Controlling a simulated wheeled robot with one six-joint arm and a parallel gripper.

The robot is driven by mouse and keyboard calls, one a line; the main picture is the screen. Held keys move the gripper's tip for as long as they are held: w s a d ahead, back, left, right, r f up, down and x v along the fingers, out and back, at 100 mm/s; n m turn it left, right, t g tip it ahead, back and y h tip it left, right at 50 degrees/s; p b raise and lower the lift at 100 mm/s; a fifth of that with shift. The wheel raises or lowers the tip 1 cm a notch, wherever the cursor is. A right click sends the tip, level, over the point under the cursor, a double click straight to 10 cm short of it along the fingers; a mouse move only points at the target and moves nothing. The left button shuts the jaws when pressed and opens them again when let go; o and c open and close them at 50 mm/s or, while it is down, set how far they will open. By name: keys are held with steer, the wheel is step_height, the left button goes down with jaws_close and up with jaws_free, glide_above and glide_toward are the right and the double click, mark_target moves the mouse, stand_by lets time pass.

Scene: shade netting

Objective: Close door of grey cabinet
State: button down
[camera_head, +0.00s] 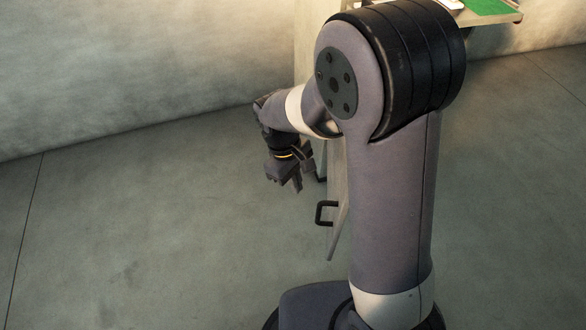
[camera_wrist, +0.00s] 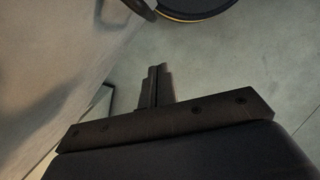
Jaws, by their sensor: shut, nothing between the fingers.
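The grey cabinet (camera_head: 308,45) stands behind my arm in the head view, and much of it is hidden. A pale door panel (camera_head: 338,232) shows nearly edge-on left of my arm column, with a black bar handle (camera_head: 320,212) on its left side. It appears to stand out at an angle; how wide it is open I cannot tell. My gripper (camera_head: 297,184) points down left of the cabinet, above and left of that handle, with its fingers together and empty. In the wrist view, the shut fingers (camera_wrist: 158,84) are right of a pale upright surface (camera_wrist: 70,60) with a dark handle (camera_wrist: 107,97).
A second dark handle (camera_head: 320,178) partly shows just behind my gripper. A board with a green surface (camera_head: 488,8) is at the top right. A plain wall (camera_head: 120,60) stands at the back left. The concrete floor (camera_head: 150,230) on the left is clear.

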steer(key=shift+s+d+f, duration=0.7)
steer(key=shift+s+d, duration=0.05)
steer(key=shift+d, duration=0.15)
steer(key=shift+s+d+f, duration=0.65)
steer(key=shift+s+d, duration=0.1)
steer(key=shift+d, duration=0.15)
